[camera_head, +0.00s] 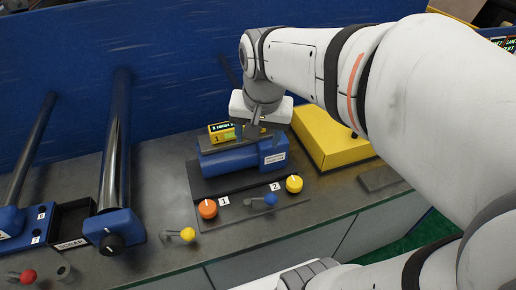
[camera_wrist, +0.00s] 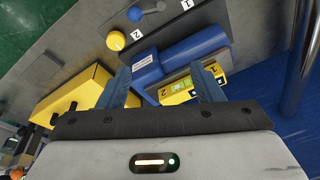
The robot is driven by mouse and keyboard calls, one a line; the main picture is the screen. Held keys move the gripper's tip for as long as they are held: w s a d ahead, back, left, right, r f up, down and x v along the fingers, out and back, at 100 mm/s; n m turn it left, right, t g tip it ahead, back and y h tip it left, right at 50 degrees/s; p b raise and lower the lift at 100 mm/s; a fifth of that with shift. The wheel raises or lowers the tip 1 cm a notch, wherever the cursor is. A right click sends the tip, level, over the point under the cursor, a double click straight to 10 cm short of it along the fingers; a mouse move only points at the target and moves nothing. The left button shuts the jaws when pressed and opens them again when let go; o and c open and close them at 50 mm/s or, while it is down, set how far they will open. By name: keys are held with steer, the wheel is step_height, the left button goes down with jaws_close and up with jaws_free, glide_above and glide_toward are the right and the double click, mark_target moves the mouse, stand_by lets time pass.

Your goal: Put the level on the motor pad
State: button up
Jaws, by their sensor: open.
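The yellow level (camera_head: 222,133) stands along the far side of the blue motor (camera_head: 235,160). It carries a dark display strip and number labels. In the wrist view the level (camera_wrist: 180,92) lies between and below my fingers, and one finger covers part of it. A grey flat strip, apparently the motor pad (camera_head: 212,146), runs along the top of the motor. I cannot tell whether the level touches that pad. My gripper (camera_head: 251,133) is above the motor, pointing down, and hides part of the level. Its fingers (camera_wrist: 161,78) are apart with nothing clearly held between them.
A yellow box (camera_head: 330,142) stands to the right of the motor. An orange knob (camera_head: 208,208), a yellow knob (camera_head: 294,184) and a blue-handled lever (camera_head: 268,200) are in front. A blue wall (camera_head: 160,50) closes the back.

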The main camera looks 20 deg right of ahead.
steer(key=s+f+n+t, duration=0.1)
steer(key=s+f+n, duration=0.2)
steer(key=s+n, duration=0.2)
steer(key=shift+s+a+f, duration=0.15)
steer(key=shift+s+a, duration=0.05)
steer(key=shift+s, duration=0.9)
steer(key=shift+f, duration=0.25)
